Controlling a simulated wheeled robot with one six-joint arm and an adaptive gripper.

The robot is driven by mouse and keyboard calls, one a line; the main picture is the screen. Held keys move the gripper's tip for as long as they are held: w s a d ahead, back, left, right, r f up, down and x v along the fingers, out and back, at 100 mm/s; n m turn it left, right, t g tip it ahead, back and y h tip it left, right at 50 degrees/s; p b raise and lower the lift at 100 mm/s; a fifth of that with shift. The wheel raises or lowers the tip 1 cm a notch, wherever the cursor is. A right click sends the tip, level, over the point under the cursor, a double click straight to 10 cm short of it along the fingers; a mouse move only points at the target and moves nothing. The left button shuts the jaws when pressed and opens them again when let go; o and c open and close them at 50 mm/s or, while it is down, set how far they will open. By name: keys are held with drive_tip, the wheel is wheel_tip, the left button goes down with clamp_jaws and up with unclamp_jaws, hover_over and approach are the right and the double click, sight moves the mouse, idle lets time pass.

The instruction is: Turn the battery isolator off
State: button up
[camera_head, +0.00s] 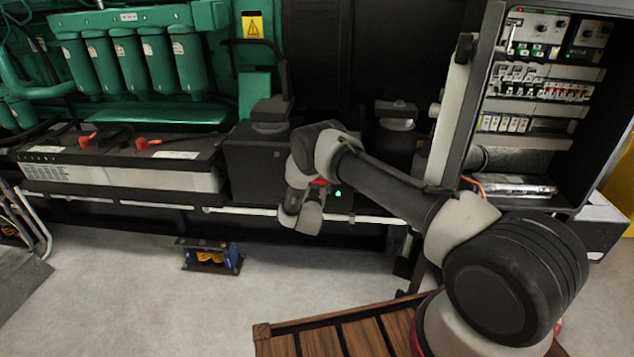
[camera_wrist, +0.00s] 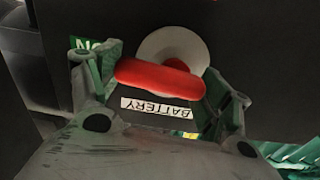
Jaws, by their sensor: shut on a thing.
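The battery isolator has a red handle (camera_wrist: 160,82) in front of a pale round disc (camera_wrist: 190,50) on a dark box, in the wrist view. A white label (camera_wrist: 157,107) reading BATTERY shows upside down below the handle. My gripper (camera_wrist: 160,72) has one finger at each end of the red handle and is shut on it. The handle lies nearly level in this picture, tilted slightly. In the head view my wrist (camera_head: 302,205) is in front of the dark box (camera_head: 255,165) and hides the fingers and most of the isolator.
A battery (camera_head: 120,175) with red terminal caps stands left of the dark box. A pale rail (camera_head: 240,211) runs below it. An open electrical cabinet (camera_head: 545,100) stands on the right. A wooden pallet (camera_head: 320,335) lies in front.

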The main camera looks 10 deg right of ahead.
drive_tip(key=m, duration=0.3)
drive_tip(key=shift+f+m, duration=0.3)
drive_tip(key=shift+m, duration=0.1)
drive_tip(key=m, duration=0.4)
drive_tip(key=shift+f+m, duration=0.25)
drive_tip(key=shift+m, duration=0.15)
drive_tip(key=m, duration=0.4)
drive_tip(key=shift+a+f, duration=0.15)
drive_tip(key=shift+f, duration=0.1)
drive_tip(key=shift+w+a+f+m, duration=0.1)
drive_tip(key=shift+m, duration=1.05)
drive_tip(key=shift+a+f+m, duration=0.1)
drive_tip(key=shift+m, duration=1.05)
drive_tip(key=shift+c, duration=0.2)
drive_tip(key=o, duration=1)
drive_tip(key=shift+o, duration=0.2)
